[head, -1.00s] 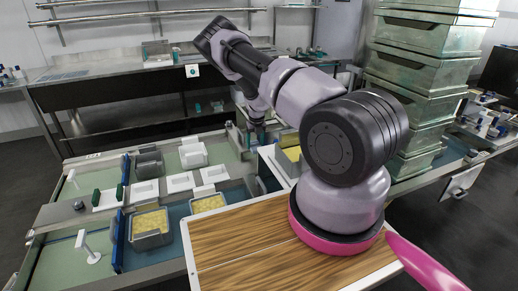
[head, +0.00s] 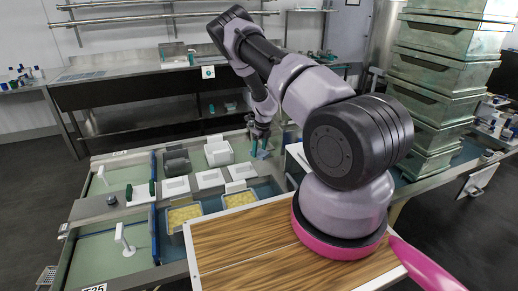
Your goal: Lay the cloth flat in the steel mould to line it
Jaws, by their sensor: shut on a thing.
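My gripper (head: 259,146) is small and far off at the end of my arm, over the bench to the right of a white tub (head: 219,154). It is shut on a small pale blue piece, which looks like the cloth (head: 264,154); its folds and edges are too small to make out. Two metal boxes with yellow contents stand at the bench's near side, one at the left (head: 184,216) and one at the right (head: 239,199). A dark grey rounded vessel (head: 176,162) stands left of the tub. I cannot tell which vessel is the steel mould.
White trays (head: 175,187) lie in a row between the tub and the boxes. White posts (head: 124,240) and blue dividers (head: 155,235) stand at the left. Stacked green crates (head: 445,80) rise at the right. The green bench top (head: 105,255) has free room at the front left.

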